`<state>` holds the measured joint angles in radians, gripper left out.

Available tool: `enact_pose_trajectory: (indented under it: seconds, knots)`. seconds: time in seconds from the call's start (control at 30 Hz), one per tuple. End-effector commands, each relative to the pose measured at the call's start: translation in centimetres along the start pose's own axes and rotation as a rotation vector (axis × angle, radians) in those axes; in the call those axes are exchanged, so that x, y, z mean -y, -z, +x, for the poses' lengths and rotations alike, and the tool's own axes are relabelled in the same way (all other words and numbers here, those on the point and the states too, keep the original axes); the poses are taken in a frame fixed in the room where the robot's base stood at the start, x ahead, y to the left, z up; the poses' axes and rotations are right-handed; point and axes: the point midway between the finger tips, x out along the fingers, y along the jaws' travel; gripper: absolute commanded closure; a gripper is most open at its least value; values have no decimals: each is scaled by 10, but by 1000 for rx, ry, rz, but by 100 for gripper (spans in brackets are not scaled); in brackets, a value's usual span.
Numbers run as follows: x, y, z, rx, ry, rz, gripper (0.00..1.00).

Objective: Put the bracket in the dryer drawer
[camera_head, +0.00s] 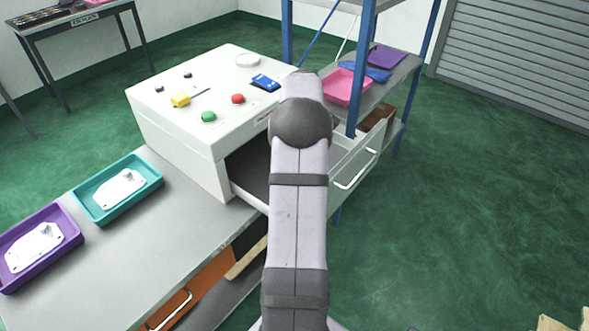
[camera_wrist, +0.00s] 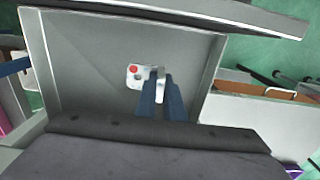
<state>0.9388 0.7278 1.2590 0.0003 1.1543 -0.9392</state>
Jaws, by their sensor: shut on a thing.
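The dryer (camera_head: 180,125) is a white box on the grey bench, with buttons on top. Its drawer (camera_head: 357,152) is pulled out to the right, with a handle on its front; my arm covers the middle of it. In the wrist view the drawer (camera_wrist: 85,45) is a grey open tray below my gripper. My gripper (camera_wrist: 160,76) has blue fingers shut on the bracket (camera_wrist: 136,80), a small pale metal part with a red spot. The bracket is over the drawer floor, inside its walls; I cannot tell whether it touches the floor. My gripper is hidden in the head view.
A teal tray (camera_head: 80,203) and a purple tray (camera_head: 72,237), each with a pale casting, lie on the bench left of the dryer. A blue-post rack (camera_head: 354,70) with a pink tray (camera_head: 345,87) stands behind the drawer.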

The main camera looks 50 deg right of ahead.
Motion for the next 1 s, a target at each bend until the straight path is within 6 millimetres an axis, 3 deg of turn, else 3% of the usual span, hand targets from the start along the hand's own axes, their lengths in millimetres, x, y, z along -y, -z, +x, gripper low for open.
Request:
enact_pose_trajectory:
  seconds: [0.17, 0.5, 0.77, 1.0]
  knots:
    - [1, 0, 12, 2, 3, 0, 100]
    - [1, 0, 58, 1, 2, 0, 100]
    - [1, 0, 65, 1, 1, 0, 100]
    - [1, 0, 88, 2, 3, 0, 100]
